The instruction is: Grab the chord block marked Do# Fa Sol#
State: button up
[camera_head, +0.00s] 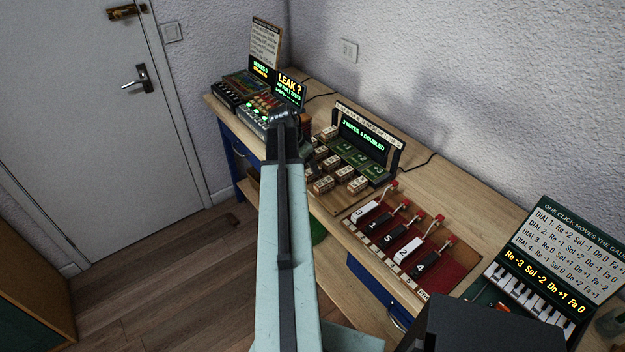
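Several small wooden blocks with printed labels lie on a wooden board (343,201) on the workbench, in front of a dark display. They include a block at the back (330,133), one at the front left (323,184) and one at the front right (358,184). The labels are too small to read, so I cannot tell which is Do# Fa Sol#. My arm reaches over the bench, left of the blocks. My gripper (306,148) is dark and mostly hidden behind the arm, near the left-hand blocks. I cannot see its fingers clearly, nor whether it holds anything.
The display (364,137) and green slots (357,155) stand behind the blocks. A red panel with numbered keys (395,240) is to the right. A small keyboard (528,294) with a sign stands further right. Consoles (262,108) fill the bench's far left end. Floor left of the bench is clear.

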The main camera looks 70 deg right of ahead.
aim_at(312, 174)
jog(key=shift+f, duration=0.1)
jog(key=b+x, duration=0.5)
jog(key=shift+w+f, duration=0.15)
jog(key=shift+f, duration=0.1)
jog(key=shift+r, duration=0.2)
grip_shut()
